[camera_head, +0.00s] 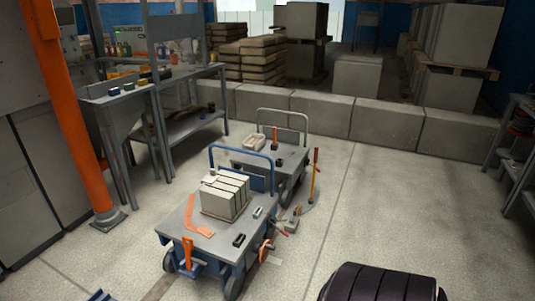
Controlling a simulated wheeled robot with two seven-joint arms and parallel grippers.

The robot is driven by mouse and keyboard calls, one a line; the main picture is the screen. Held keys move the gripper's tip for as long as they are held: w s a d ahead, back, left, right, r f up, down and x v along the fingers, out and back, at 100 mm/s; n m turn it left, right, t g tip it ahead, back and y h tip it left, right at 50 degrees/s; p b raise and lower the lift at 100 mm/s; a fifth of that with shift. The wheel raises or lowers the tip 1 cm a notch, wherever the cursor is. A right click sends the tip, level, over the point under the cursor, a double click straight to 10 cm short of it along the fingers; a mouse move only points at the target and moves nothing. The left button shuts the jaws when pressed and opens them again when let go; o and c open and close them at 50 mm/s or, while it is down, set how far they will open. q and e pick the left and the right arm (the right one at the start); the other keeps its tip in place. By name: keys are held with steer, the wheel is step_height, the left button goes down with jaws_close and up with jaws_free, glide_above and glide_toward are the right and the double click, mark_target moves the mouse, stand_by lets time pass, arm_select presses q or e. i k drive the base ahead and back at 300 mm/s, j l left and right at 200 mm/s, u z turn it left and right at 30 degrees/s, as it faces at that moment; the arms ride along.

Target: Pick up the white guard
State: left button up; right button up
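I cannot tell for sure which thing is the white guard. A block of several upright cream-white panels (226,195) stands on the grey top of the front blue cart (172,222). A small pale piece (255,144) lies on the rear cart (294,157), near its left end. It is too small to make out its shape. Neither of my grippers can be made out in this view.
The front cart also carries a flat orange piece (197,219) and small dark items (239,240). An orange-handled upright tool (314,172) stands right of the carts. An orange post (75,125) and a grey workbench (195,124) are left. Open floor (400,205) lies right.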

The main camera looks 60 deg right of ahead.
mark_target(211, 177)
steer(key=z, duration=1.45)
steer(key=i+l+u, duration=0.1)
steer(key=u, duration=0.3)
steer(key=i+l+u, duration=0.15)
steer(key=u, duration=0.25)
steer(key=i+l+u, duration=0.15)
steer(key=u, duration=0.25)
